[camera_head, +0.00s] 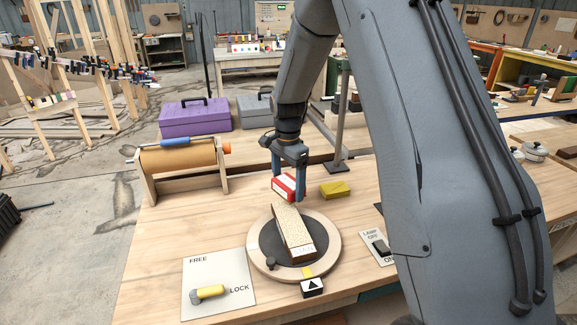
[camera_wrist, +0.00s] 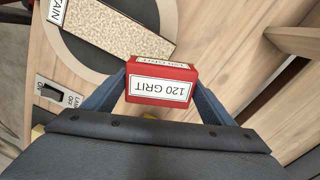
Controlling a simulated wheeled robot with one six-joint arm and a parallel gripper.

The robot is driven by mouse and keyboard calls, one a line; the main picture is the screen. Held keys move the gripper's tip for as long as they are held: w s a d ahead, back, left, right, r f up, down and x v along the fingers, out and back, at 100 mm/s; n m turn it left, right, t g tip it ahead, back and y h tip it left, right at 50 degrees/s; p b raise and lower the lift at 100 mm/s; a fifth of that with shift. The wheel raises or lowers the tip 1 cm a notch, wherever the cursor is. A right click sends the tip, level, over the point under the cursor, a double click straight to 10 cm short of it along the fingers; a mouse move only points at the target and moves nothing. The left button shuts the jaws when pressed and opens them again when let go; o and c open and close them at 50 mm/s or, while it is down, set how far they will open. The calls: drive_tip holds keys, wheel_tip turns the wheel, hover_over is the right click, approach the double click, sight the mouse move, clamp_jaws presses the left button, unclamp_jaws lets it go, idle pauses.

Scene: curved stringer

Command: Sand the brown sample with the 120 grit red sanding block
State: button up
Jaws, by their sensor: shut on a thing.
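My gripper (camera_head: 288,192) is shut on the red sanding block (camera_head: 285,184), with one blue finger on each side. In the wrist view the block (camera_wrist: 160,85) shows a white label reading 120 GRIT, upside down. The brown sample (camera_head: 293,232) is a long bar with a pale speckled top and a brown side. It lies on the dark middle of a round turntable (camera_head: 333,248). In the wrist view the sample (camera_wrist: 110,30) is left of and above the block, its label partly cut off. The block appears apart from it, beyond its far end in the head view.
A yellow block (camera_head: 338,189) lies right of my gripper. A yellow lever (camera_head: 210,291) on a FREE/LOCK plate points towards LOCK. A lamp switch (camera_head: 381,248) is right of the turntable. A brown roll (camera_head: 178,158) on a stand and a purple toolbox (camera_head: 195,118) are behind.

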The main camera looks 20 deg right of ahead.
drive_tip(key=shift+a+r, duration=0.15)
drive_tip(key=shift+r, duration=0.4)
drive_tip(key=shift+r+p, duration=1.35)
drive_tip(key=shift+r, duration=0.55)
